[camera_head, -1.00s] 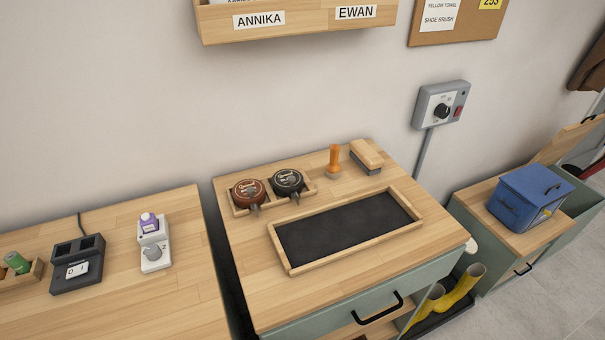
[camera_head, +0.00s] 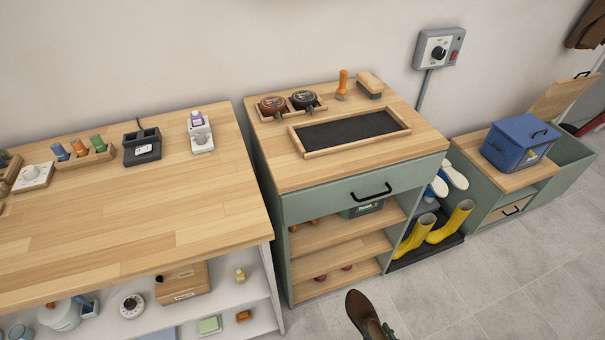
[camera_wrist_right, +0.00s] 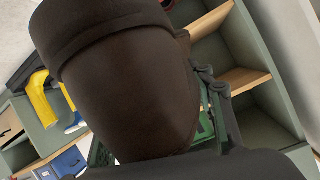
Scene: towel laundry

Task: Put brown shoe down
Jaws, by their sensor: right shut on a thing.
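The brown shoe (camera_head: 359,309) shows at the bottom edge of the head view, above the floor in front of the green cabinet. My right gripper (camera_head: 386,331) is shut on it; only a small part of the gripper shows there. In the right wrist view the brown shoe (camera_wrist_right: 130,90) fills the middle, close to the camera, and hides most of the grip. A finger (camera_wrist_right: 216,100) of the gripper shows at its right side. My left gripper is not in view.
A wood-framed tray with a dark mat (camera_head: 350,130) lies empty on the green cabinet top (camera_head: 300,178). Polish tins (camera_head: 303,98) and a brush (camera_head: 370,84) stand behind it. Yellow boots (camera_head: 450,222) stand on a floor tray to the right. A blue box (camera_head: 518,142) sits further right.

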